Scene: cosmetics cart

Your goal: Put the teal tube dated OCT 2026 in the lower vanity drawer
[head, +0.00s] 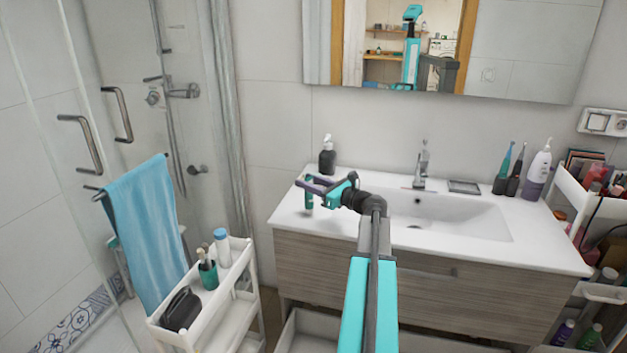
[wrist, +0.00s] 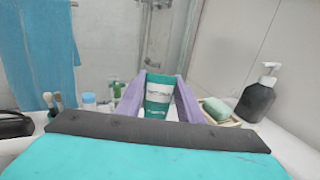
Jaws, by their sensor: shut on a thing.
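My gripper (head: 310,184) is above the left end of the vanity top, its purple fingers shut on a teal tube (head: 309,198). In the wrist view, the tube (wrist: 158,95) stands roughly upright between the fingers (wrist: 160,84), teal with a pale band. Its date cannot be read. The lower vanity drawer (head: 300,335) shows at the bottom of the head view, pulled out below the wood-grain front, with a pale interior. My arm hides part of it.
The white vanity top (head: 290,212) holds a dark soap dispenser (head: 327,160), a basin (head: 450,215), toothbrushes and a white bottle (head: 538,170). A soap dish (wrist: 220,112) is right of the tube in the wrist view. White carts stand left (head: 243,262) and right (head: 575,190).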

